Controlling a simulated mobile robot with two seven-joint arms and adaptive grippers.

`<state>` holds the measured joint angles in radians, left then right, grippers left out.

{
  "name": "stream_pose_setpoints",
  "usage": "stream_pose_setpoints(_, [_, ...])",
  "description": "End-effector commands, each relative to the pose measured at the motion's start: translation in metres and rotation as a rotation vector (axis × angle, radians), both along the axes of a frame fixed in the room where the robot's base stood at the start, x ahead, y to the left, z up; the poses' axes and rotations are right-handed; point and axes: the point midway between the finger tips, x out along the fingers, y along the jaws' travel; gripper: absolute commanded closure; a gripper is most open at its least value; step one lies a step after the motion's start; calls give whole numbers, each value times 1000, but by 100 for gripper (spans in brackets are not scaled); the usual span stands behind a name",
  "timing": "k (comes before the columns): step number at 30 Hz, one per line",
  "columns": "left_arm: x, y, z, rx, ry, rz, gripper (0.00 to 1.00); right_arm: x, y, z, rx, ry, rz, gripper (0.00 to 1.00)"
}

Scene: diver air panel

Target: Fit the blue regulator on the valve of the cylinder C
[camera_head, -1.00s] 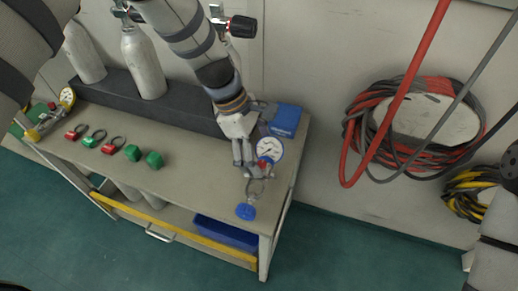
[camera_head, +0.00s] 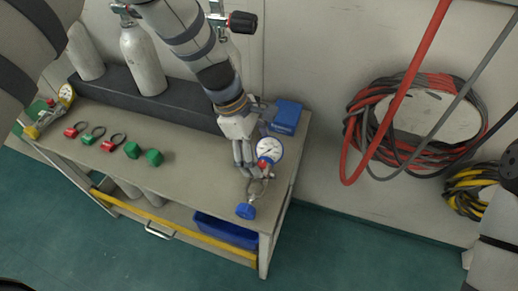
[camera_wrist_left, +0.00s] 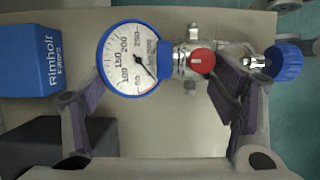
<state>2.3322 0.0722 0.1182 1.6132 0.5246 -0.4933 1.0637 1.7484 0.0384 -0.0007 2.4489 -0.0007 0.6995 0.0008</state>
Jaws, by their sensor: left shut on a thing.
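The blue regulator has a white dial with a blue rim (camera_head: 269,150), a small red knob and a metal yoke ending in a blue knob (camera_head: 246,211). My left gripper (camera_head: 249,172) is shut on it over the right end of the bench. In the left wrist view the regulator's dial (camera_wrist_left: 127,60), red knob (camera_wrist_left: 202,62) and blue knob (camera_wrist_left: 283,63) lie across between the fingers (camera_wrist_left: 165,95). My right gripper is out of view.
The bench (camera_head: 195,165) carries red and green rings and caps, a yellow regulator (camera_head: 48,112) at its left end and a blue box (camera_head: 286,117) close to my gripper. A dark rail (camera_head: 185,105) runs along the back. Coiled hoses (camera_head: 425,120) hang on the wall.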

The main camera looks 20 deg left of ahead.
Motion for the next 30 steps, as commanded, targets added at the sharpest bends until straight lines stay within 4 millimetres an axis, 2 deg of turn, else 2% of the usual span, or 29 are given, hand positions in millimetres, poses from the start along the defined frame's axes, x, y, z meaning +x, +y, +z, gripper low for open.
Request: stream_pose_setpoints(30, [0,0,-6,-1,0,1,74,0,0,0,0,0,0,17])
